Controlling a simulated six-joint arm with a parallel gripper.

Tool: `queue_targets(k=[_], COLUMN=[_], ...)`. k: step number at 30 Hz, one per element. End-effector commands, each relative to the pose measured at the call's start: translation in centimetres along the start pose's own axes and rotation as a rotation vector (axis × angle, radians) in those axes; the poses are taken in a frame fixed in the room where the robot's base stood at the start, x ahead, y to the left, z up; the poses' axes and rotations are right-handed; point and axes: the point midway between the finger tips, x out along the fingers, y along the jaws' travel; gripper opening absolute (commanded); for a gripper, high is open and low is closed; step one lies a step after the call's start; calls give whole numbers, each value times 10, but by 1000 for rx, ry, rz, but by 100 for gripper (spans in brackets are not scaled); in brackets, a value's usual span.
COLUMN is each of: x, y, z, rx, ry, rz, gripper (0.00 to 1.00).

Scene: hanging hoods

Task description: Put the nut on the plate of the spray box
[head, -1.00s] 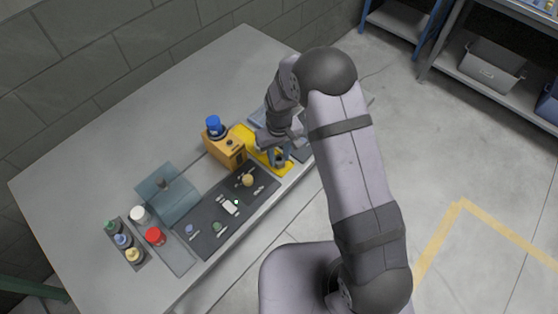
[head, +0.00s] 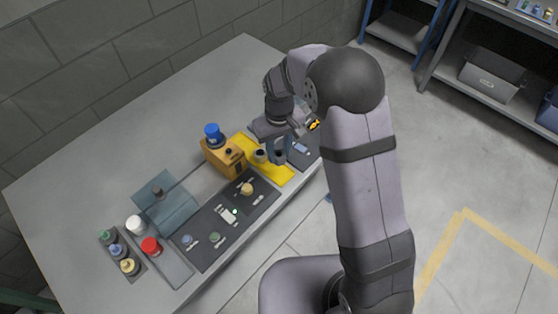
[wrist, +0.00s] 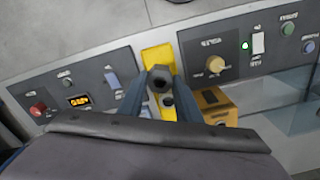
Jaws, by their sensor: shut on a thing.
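The nut (wrist: 161,77), a dark grey hex nut with a round hole, is between the fingertips of my gripper (wrist: 160,84) in the wrist view. My gripper (head: 278,157) is shut on it, above the yellow mat (head: 286,175) at the table's front edge. In the head view the fingers hide the nut. A teal see-through hood (head: 168,208) with a small dark knob on top stands to the left; I cannot tell for sure that it is the spray box. Its plate cannot be made out.
An orange box (head: 224,160) with a blue cap (head: 212,131) stands left of my gripper. A dark control panel (head: 208,254) lies along the front. A bottle rack (head: 136,274), a white cap (head: 136,225) and a red cap (head: 151,246) are at the left. The back table is clear.

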Motion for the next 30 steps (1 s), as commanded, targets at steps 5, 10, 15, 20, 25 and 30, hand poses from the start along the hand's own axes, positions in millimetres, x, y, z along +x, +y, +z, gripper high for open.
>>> queue_targets(k=[5, 10, 15, 20, 25, 30], x=[-20, -27, -31, -26, -8, 9], y=[0, 0, -11, -42, -88, -145], z=[-1, 0, -1, 5, 19, 15], rx=[0, -1, -25, -95, -203, -333], ry=[2, 0, 0, -4, -5, -2], rz=[0, 0, 0, 0, 0, 0], gripper=[3, 3, 3, 3, 3, 3])
